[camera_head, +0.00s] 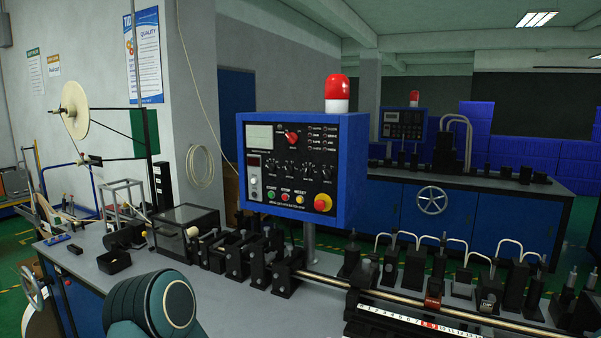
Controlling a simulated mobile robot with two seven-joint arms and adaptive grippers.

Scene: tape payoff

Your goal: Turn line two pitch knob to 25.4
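A blue control box (344,170) stands on a post over the near machine bench. Its black front carries a row of small black knobs (291,168), a red knob (291,136), two display windows and coloured push buttons. A second, similar blue control box (404,124) stands farther back on another bench. The labels and knob settings are too small to read, so I cannot tell which knob is the line two pitch knob. Neither gripper is in view. A teal rounded part of my own arm shows at the bottom left.
The near bench (90,264) carries black clamps, rods and a ruled scale (420,322). A cream reel (75,110) stands at the left. A red beacon (337,92) tops the near box. The back bench has a handwheel (431,200). Green floor shows at right.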

